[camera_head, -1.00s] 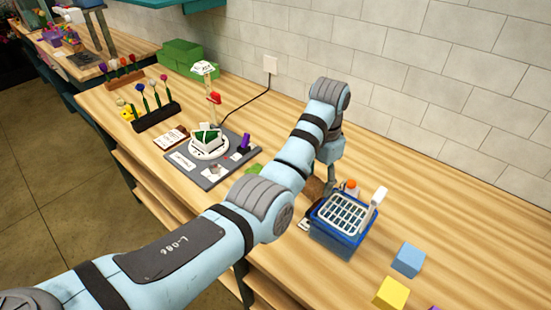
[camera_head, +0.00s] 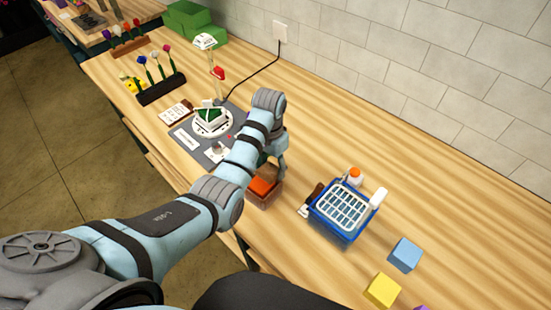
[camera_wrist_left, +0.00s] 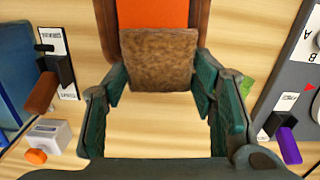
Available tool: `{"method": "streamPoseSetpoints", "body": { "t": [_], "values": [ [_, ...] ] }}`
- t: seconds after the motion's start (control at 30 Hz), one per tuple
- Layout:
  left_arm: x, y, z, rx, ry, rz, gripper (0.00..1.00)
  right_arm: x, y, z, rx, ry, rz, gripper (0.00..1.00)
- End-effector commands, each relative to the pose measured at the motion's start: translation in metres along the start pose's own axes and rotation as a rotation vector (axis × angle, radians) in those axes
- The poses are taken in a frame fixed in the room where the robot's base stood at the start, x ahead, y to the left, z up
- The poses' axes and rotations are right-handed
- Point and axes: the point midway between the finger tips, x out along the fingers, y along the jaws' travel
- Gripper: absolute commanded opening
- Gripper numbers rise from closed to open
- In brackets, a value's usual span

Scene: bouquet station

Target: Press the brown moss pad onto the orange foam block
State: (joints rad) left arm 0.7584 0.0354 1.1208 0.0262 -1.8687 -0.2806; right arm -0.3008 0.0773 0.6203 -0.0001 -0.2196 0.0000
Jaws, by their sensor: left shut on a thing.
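The brown moss pad (camera_wrist_left: 158,60) is a rough, square, mottled piece between the fingers of my left gripper (camera_wrist_left: 160,84) in the left wrist view. The gripper is shut on it. The orange foam block (camera_wrist_left: 153,12) shows just beyond the pad, between brown side walls; the pad covers its near part. Whether pad and block touch, I cannot tell. In the head view the orange block (camera_head: 263,186) sits in a brown holder near the table's front edge, with my left gripper (camera_head: 281,172) at its right side. The pad is hidden there. My right gripper is not in view.
A grey station board (camera_head: 187,141) lies left. Blue (camera_head: 405,254) and yellow (camera_head: 382,290) blocks lie at lower right.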

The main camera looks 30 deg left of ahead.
Motion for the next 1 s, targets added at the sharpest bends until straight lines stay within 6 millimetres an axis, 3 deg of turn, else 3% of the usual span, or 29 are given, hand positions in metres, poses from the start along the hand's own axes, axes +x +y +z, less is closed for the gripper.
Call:
{"method": "streamPoseSetpoints", "body": {
  "t": [0.03,0.4,1.0],
  "values": [
    [0.001,0.000,0.004,-0.002,-0.013,0.001,0.28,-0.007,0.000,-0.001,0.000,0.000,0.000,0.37],
    [0.006,0.003,0.004,0.002,-0.018,0.003,0.41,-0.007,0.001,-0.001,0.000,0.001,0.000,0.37],
    [0.003,0.004,0.024,-0.004,-0.027,0.006,0.29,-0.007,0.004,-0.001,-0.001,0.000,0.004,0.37]
  ]
}}
